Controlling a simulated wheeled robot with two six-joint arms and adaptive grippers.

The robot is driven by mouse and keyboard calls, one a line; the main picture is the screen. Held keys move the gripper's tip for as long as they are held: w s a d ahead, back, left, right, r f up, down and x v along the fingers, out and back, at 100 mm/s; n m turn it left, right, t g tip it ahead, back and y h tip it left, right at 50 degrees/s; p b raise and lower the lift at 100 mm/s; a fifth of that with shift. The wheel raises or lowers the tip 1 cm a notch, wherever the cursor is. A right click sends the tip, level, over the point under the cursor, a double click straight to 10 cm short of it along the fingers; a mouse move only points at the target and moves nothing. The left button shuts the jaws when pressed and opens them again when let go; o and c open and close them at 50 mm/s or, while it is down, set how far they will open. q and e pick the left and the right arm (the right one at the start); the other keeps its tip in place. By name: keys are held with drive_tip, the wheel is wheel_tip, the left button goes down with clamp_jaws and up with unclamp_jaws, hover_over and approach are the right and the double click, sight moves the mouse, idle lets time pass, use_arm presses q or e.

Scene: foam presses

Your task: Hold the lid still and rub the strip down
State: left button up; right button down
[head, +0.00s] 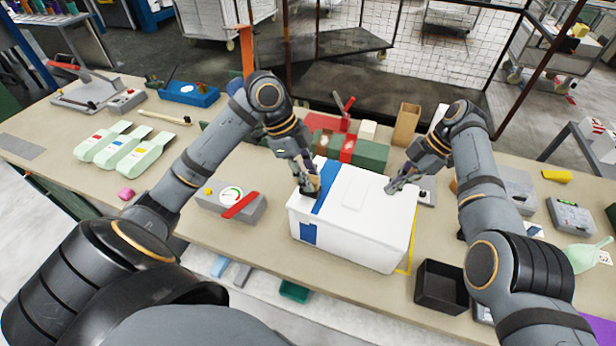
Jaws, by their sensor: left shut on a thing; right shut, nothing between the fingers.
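A white box with a white lid (362,192) stands upright at the front middle of the table. A blue strip (327,183) runs across the left part of the lid, and a blue patch (308,234) shows below it on the front wall. My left gripper (309,190) is shut on a small tan and dark block (313,183), partly hidden by the fingers, at the strip's left side. Whether the block touches the strip is hard to tell. My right gripper (390,188) is shut and empty, its tips at the lid's right part, seemingly on it.
A grey gauge box (232,201) with a red bar lies left of the white box. A black open bin (441,287) stands right of it near the front edge. Green and red blocks (370,155) stand close behind. Pale green bottles (120,143) lie further left.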

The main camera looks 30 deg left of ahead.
idle(0.3)
use_arm(q)
drive_tip(key=s, duration=0.3)
drive_tip(key=shift+s+f, duration=0.1)
drive_tip(key=shift+s, duration=0.15)
drive_tip(key=shift+s+d, duration=0.35)
drive_tip(key=shift+s, duration=0.15)
drive_tip(key=shift+f, duration=0.7)
drive_tip(key=shift+w+a, duration=0.15)
drive_tip(key=shift+w, duration=0.65)
drive_tip(key=shift+w, duration=0.1)
drive_tip(key=shift+w+a+f, duration=0.1)
drive_tip(key=shift+w, duration=0.5)
